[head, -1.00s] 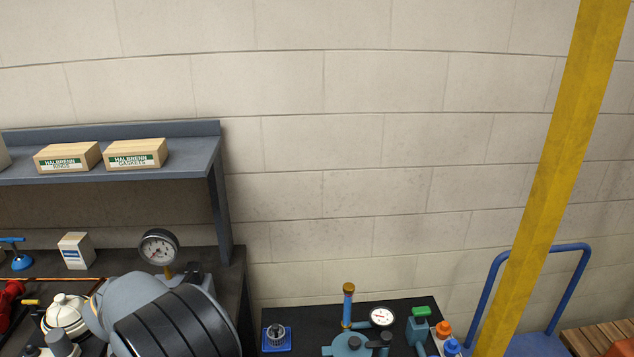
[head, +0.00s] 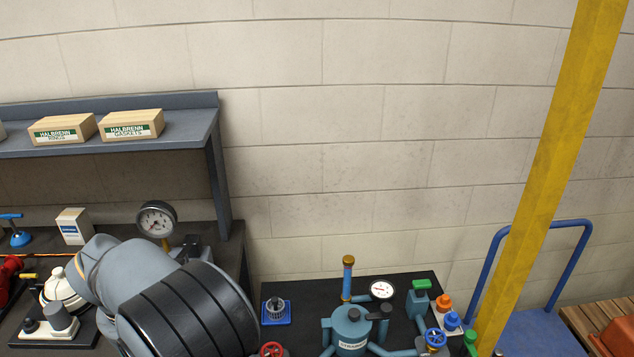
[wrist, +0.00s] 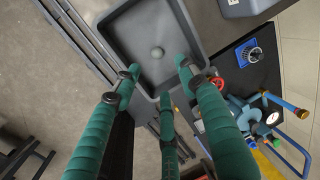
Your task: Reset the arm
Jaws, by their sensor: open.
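My gripper (wrist: 158,82) shows in the wrist view with green fingers and dark joints. The fingers stand apart with nothing between them. The gripper is out of the head view; part of my grey and black arm covers the left bench there.
The knob also shows in the wrist view (wrist: 249,54). A shelf (head: 180,135) holds boxes. A yellow post (head: 555,130) and blue trolley (head: 545,340) stand right.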

